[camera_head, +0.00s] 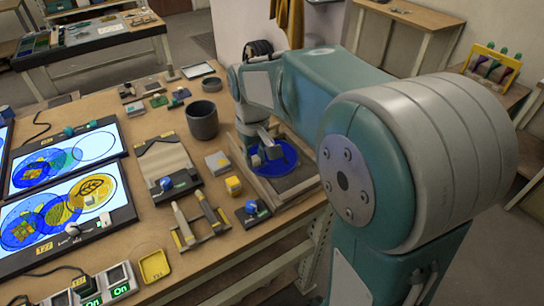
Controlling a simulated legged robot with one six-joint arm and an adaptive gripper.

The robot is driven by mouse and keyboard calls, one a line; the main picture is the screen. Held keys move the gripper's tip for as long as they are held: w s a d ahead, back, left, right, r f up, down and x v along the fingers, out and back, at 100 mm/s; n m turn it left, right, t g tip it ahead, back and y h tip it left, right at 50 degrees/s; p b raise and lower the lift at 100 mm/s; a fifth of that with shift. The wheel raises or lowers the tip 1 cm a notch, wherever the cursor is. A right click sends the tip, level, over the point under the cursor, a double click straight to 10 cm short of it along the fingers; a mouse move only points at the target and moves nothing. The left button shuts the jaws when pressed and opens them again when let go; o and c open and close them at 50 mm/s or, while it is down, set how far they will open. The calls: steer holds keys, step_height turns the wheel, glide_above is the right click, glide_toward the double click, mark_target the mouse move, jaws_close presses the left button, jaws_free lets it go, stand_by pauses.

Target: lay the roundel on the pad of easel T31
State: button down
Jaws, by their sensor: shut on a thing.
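The roundel is a deep blue disc (285,160) in the middle of the picture, over a shallow wooden-edged tray (300,187) with a dark bed. My gripper (264,156) is over the disc's left part and is shut on it. My fingers hide part of the disc, and I cannot tell whether it touches the tray bed. Two lit easels stand at the left: a nearer one (128,214) and a farther one (118,153). Both show overlapping blue and yellow round patterns. The nearer one's yellow tag (43,250) seems to read T22. I cannot make out a T31 tag.
A dark grey pot (202,120) stands left of my gripper. A tool rack (200,222), a yellow block (234,186), a grey block (217,163) and a yellow dish (155,266) lie between the tray and the easels. Bare tabletop shows around the rack.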

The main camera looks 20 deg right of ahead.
steer(key=w+d+f, duration=0.1)
steer(key=w+d, duration=0.1)
steer(key=w, duration=0.1)
steer(key=w+d+f, duration=0.1)
steer(key=shift+w+d+f, duration=0.3)
steer(key=shift+d+f, duration=0.05)
steer(key=w+d+f, duration=0.1)
steer(key=f, duration=0.1)
steer(key=w+d+f, duration=0.1)
steer(key=w+f, duration=0.2)
steer(key=shift+d+f, duration=0.3)
steer(key=shift+d, duration=0.1)
step_height(320, 180, down, 4)
steer(key=shift+w+d+r, duration=0.1)
steer(key=shift+r, duration=0.15)
steer(key=shift+c, duration=2.4)
jaws_free()
